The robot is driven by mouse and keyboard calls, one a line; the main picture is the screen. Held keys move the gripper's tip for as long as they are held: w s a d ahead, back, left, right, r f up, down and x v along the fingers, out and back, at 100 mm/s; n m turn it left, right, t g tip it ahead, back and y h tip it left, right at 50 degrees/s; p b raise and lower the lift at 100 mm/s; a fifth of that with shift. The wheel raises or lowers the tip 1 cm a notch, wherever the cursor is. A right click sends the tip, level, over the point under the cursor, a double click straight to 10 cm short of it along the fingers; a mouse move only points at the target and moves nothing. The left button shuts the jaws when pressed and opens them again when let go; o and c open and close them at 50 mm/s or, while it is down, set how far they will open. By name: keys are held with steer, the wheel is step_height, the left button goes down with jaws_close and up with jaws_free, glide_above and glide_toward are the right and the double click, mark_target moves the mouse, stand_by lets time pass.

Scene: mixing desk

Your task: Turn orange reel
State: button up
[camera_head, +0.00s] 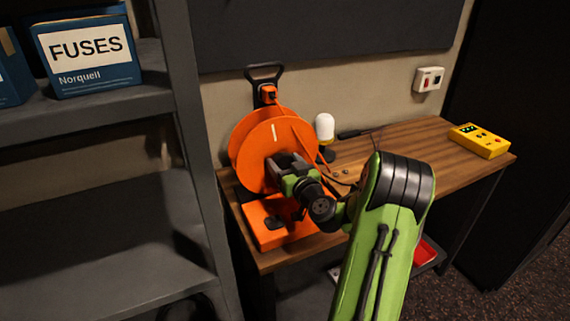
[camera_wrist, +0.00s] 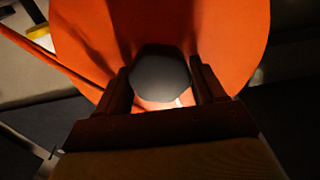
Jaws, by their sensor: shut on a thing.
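The orange reel (camera_head: 262,136) stands upright on an orange base (camera_head: 263,226) at the left end of the wooden desk. It has a black handle (camera_head: 264,72) on top and a pale mark on its face. My gripper (camera_head: 283,166) is at the lower right of the reel's face. In the wrist view the orange disc (camera_wrist: 235,38) fills the upper middle, and my gripper (camera_wrist: 162,88) is shut on a dark rounded knob (camera_wrist: 160,74) that stands out from the disc. In the head view my gripper hides the knob.
A grey shelf (camera_head: 95,110) with a blue fuses box (camera_head: 84,52) stands close on the left. A white-topped lamp (camera_head: 324,127) is right of the reel. A yellow meter (camera_head: 479,140) lies at the desk's right end. The wooden desk (camera_head: 420,140) is mostly clear between them.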

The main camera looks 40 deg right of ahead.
steer(key=shift+c, duration=1.4)
steer(key=shift+m, duration=0.3)
